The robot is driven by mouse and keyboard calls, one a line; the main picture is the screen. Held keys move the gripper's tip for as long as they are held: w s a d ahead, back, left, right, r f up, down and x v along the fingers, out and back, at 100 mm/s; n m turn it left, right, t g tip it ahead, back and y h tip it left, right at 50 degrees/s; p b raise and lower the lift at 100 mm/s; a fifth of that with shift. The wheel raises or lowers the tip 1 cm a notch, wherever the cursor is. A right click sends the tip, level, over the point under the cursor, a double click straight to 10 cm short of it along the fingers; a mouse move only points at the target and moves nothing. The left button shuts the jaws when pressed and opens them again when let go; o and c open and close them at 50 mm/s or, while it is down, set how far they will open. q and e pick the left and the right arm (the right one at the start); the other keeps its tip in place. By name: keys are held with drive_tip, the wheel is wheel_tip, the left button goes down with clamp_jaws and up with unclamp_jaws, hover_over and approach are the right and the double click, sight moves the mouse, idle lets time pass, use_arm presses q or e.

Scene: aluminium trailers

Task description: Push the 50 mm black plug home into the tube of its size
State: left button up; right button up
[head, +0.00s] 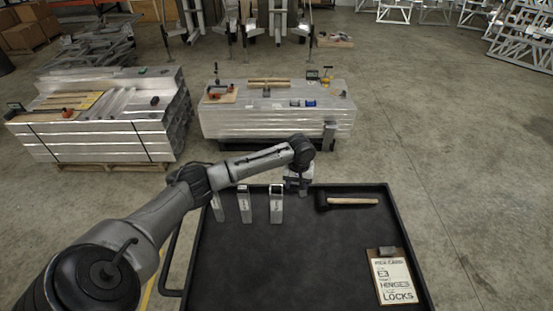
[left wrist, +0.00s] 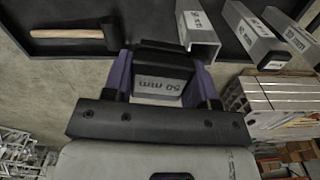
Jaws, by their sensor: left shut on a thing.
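My left gripper (head: 298,186) is over the back edge of the black tray, just right of the tubes. In the left wrist view its purple fingers (left wrist: 163,78) are shut on the black plug (left wrist: 165,58), which has a pale face marked "50 mm". Three square aluminium tubes stand at the tray's back left: a left one (head: 217,207), a middle one (head: 244,204) and a right one (head: 276,204). The right tube (left wrist: 200,32) is nearest the plug in the left wrist view; its label is partly hidden. The plug looks apart from it. My right gripper is not in view.
The black tray (head: 300,262) has a raised rim and a clear middle. A mallet (head: 350,201) lies at its back right and a pick card (head: 392,279) at its front right. Two strapped aluminium stacks (head: 275,122) (head: 100,138) stand beyond.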

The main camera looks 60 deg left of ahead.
use_arm(q)
drive_tip(key=n+p, duration=0.2)
drive_tip(key=p, duration=0.1)
approach(276, 186)
drive_tip(key=d, duration=0.2)
drive_tip(key=shift+s+f, duration=0.15)
drive_tip(key=shift+s, duration=0.4)
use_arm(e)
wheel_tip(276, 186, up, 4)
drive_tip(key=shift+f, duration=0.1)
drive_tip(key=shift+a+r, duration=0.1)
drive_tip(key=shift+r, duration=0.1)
use_arm(q)
drive_tip(key=shift+f+b, duration=0.85)
drive_tip(key=shift+f, duration=2.5)
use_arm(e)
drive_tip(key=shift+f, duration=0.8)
use_arm(q)
drive_tip(key=o, duration=1)
